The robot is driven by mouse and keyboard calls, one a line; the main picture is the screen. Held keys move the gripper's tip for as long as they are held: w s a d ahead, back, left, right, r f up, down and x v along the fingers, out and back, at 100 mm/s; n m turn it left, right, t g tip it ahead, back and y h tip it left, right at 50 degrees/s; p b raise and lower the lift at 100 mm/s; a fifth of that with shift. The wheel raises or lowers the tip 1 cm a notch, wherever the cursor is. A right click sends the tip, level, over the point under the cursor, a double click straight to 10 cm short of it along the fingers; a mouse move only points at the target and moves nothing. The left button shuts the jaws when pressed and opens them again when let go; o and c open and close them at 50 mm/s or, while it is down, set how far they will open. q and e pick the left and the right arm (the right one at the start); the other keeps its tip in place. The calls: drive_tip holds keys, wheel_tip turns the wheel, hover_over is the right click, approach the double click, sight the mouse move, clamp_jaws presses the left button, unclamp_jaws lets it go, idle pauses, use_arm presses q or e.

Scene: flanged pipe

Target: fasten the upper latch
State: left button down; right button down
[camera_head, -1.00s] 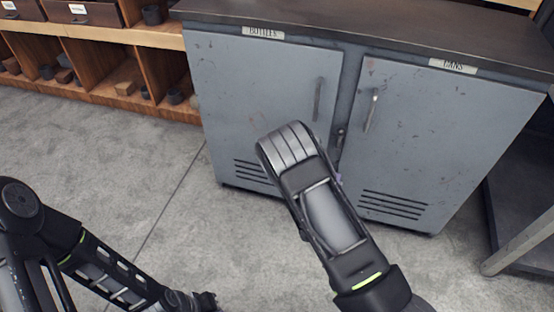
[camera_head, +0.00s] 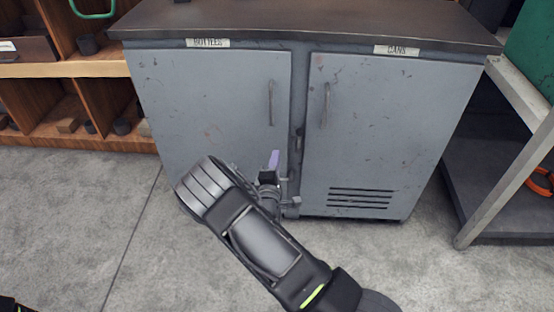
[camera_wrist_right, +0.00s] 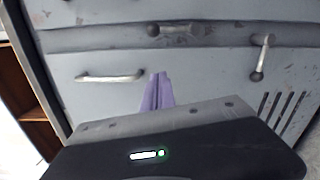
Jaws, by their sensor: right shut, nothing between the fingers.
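The upper latch (camera_head: 299,140) is on the post between the two cabinet doors. In the right wrist view the upper latch (camera_wrist_right: 180,30) lies along the post, its knob at the picture's left end. A second, lower latch (camera_wrist_right: 262,55) reaches across onto a door there, its knob over the door face. My right gripper (camera_head: 274,159) is in front of the left door, left of and a little below the upper latch. Its purple fingers (camera_wrist_right: 157,92) are shut and empty, apart from the latch. My left gripper is out of view.
The grey cabinet has a left door (camera_head: 205,100) and a right door (camera_head: 390,120), both closed, with bar handles (camera_head: 271,102). Wooden shelves (camera_head: 60,70) stand left, a metal bench (camera_head: 500,160) right. The floor (camera_head: 70,220) in front is clear.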

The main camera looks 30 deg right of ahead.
sight(299, 138)
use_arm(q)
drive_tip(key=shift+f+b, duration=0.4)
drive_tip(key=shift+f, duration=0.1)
use_arm(e)
drive_tip(key=w+d, duration=0.4)
drive_tip(key=d, duration=0.4)
drive_tip(key=shift+d+r, duration=0.25)
drive_tip(key=shift+r, duration=0.15)
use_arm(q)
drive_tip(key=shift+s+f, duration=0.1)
